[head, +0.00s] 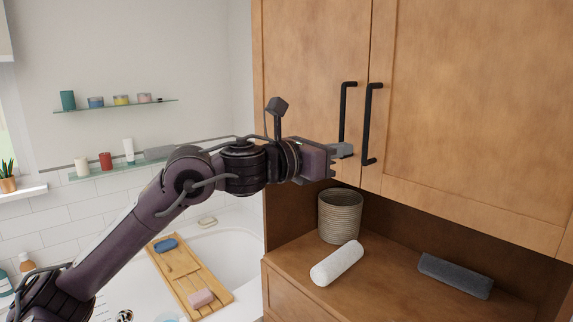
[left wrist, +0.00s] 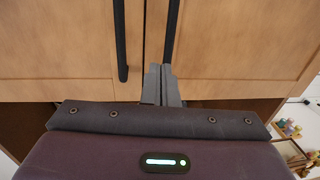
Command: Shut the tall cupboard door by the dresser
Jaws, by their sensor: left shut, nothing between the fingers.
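A tall wooden cupboard has a left door (head: 310,60) and a right door (head: 470,110), each with a black bar handle: the left handle (head: 343,115) and the right handle (head: 368,125). The doors look flush or nearly so; I cannot tell if one is slightly ajar. In the left wrist view the fingertips (left wrist: 160,82) lie between the left handle (left wrist: 120,40) and right handle (left wrist: 171,30), by the seam. Contact is unclear. My right gripper is out of view.
Below the doors, an open niche's counter (head: 390,285) holds a woven basket (head: 340,215), a white roll (head: 337,263) and a dark grey block (head: 455,276). A bathtub with a wooden tray (head: 190,280) is at left. Glass shelves (head: 115,105) hang on the wall behind my arm.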

